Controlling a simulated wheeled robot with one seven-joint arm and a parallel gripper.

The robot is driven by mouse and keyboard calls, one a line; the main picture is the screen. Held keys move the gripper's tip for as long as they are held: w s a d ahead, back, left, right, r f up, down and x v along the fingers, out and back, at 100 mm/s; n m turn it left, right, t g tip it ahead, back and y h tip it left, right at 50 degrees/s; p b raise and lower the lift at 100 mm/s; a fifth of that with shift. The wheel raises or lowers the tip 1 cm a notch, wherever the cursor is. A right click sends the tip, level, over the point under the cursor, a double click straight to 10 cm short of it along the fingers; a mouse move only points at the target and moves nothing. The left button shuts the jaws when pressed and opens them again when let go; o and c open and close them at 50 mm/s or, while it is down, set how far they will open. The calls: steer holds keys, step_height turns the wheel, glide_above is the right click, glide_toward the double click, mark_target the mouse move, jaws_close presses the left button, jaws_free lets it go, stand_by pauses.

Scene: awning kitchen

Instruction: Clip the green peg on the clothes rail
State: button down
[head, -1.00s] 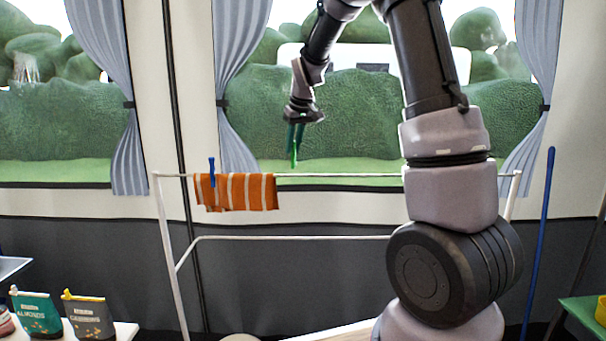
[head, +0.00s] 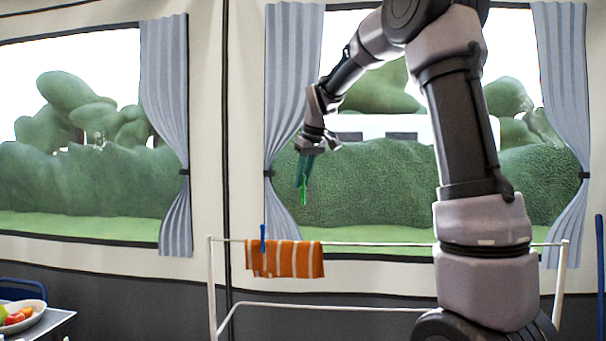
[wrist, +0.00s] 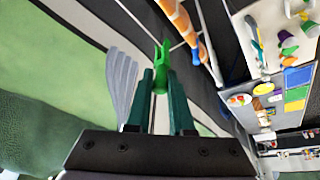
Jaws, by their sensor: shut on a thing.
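The green peg (head: 303,194) is held in my gripper (head: 304,178), pointing down, above the clothes rail in the head view. In the wrist view the green peg (wrist: 161,68) sits between the tips of the two dark green fingers, its forked end pointing away from me. My gripper (wrist: 160,82) is shut on it. The white clothes rail (head: 385,244) runs across the lower part of the head view, with a gap between it and the peg. An orange striped cloth (head: 290,259) hangs on the rail, with a blue peg (head: 263,238) on its left part.
The rail is bare to the right of the cloth. A bowl of fruit (head: 20,316) stands on a tray at the lower left. Curtains (head: 295,90) and windows are behind. The wrist view shows a table (wrist: 270,45) with coloured items at the right.

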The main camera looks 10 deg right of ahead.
steer(key=shift+f, duration=5.25)
steer(key=shift+d+f, duration=0.1)
steer(key=shift+f, duration=2.1)
steer(key=shift+c, duration=1.2)
jaws_free()
step_height(320, 180, up, 7)
